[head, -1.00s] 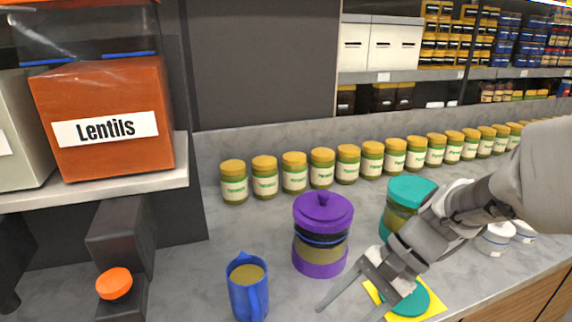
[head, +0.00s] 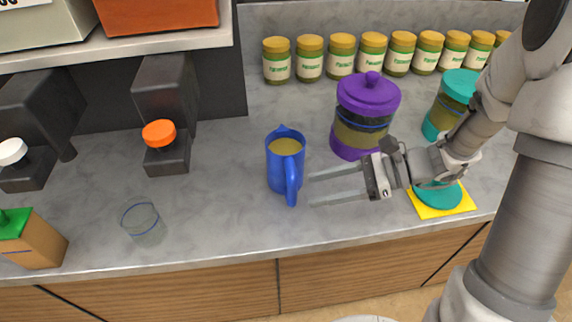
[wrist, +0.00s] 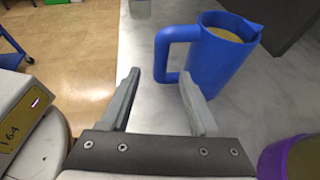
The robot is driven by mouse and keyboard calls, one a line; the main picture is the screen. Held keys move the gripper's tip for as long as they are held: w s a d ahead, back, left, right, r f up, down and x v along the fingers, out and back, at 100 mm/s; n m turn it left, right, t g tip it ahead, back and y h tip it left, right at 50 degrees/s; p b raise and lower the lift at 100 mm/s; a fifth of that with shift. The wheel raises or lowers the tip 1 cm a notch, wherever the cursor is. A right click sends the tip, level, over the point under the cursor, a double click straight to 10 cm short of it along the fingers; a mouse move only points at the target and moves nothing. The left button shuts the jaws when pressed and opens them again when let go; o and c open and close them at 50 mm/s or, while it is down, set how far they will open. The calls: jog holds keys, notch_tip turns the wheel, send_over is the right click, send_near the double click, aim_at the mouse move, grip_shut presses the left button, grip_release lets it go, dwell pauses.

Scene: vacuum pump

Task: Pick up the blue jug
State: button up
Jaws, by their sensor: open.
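The blue jug (head: 284,165) stands upright on the grey counter, with yellowish contents visible at its top. Its handle points to the front in the head view. My gripper (head: 310,190) is open and empty just right of the jug, its two fingers pointing left toward the handle side. In the wrist view the jug (wrist: 218,58) stands ahead and right, its handle on the left. There the fingertips (wrist: 160,80) are spread, with the handle beyond and between them. The fingers appear apart from the jug.
A purple-lidded canister (head: 365,115) stands right of the jug, behind my gripper. A teal canister (head: 452,105) and a teal item on a yellow mat (head: 445,208) are farther right. A glass (head: 143,224) stands left. Several jars (head: 310,58) line the back. Counter between glass and jug is clear.

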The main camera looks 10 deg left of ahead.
jog(key=b+x, duration=0.1)
jog(key=x, duration=0.8)
jog(key=shift+a, duration=0.4)
grip_shut()
jog(key=shift+w+r, duration=0.1)
dwell(0.9)
